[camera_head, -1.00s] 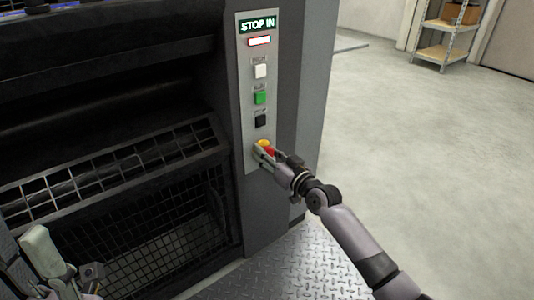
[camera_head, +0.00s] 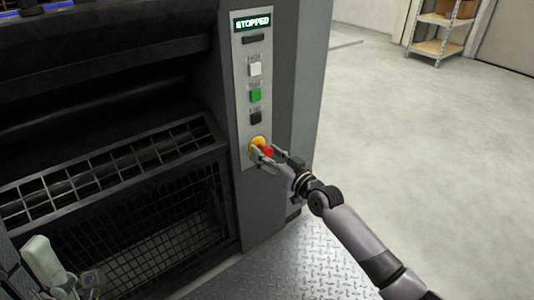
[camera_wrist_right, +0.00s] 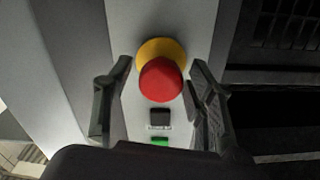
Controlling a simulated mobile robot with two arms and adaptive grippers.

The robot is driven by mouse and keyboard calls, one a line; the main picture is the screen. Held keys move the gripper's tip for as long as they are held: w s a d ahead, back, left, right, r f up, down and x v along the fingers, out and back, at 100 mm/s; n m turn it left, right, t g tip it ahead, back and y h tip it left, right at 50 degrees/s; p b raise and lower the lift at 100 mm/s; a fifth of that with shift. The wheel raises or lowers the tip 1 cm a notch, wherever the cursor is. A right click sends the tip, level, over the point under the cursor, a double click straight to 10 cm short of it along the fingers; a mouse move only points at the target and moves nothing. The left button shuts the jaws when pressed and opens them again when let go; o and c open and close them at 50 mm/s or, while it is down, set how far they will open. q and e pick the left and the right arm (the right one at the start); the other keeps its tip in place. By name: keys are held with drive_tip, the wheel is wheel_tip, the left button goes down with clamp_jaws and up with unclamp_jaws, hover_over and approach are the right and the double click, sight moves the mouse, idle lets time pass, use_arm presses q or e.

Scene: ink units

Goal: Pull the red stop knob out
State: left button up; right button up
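The red stop knob (camera_head: 268,152) sits on its yellow collar (camera_head: 258,142) at the bottom of the grey control panel. In the right wrist view the knob (camera_wrist_right: 161,80) stands out in front of the yellow collar (camera_wrist_right: 160,48). My right gripper (camera_head: 266,155) has a finger on each side of the knob. The wrist view shows gaps between both fingers and the knob, so it is open around it. The panel display (camera_head: 252,21) reads STOPPED, and the lamp (camera_head: 251,39) under it is dark. My left gripper (camera_head: 45,268) is at the lower left edge, partly cut off.
White (camera_head: 254,70), green (camera_head: 255,95) and black (camera_head: 256,117) buttons sit above the knob. A mesh guard (camera_head: 130,205) is left of the panel. A metal tread plate (camera_head: 270,265) lies below. The floor at right is open, with a shelf (camera_head: 440,35) far back.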

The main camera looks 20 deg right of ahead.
idle(0.3)
drive_tip(key=shift+s+d, duration=0.1)
drive_tip(key=shift+s, duration=0.2)
drive_tip(key=v, duration=1.1)
drive_tip(key=shift+s+r, duration=0.1)
drive_tip(key=shift+s, duration=0.1)
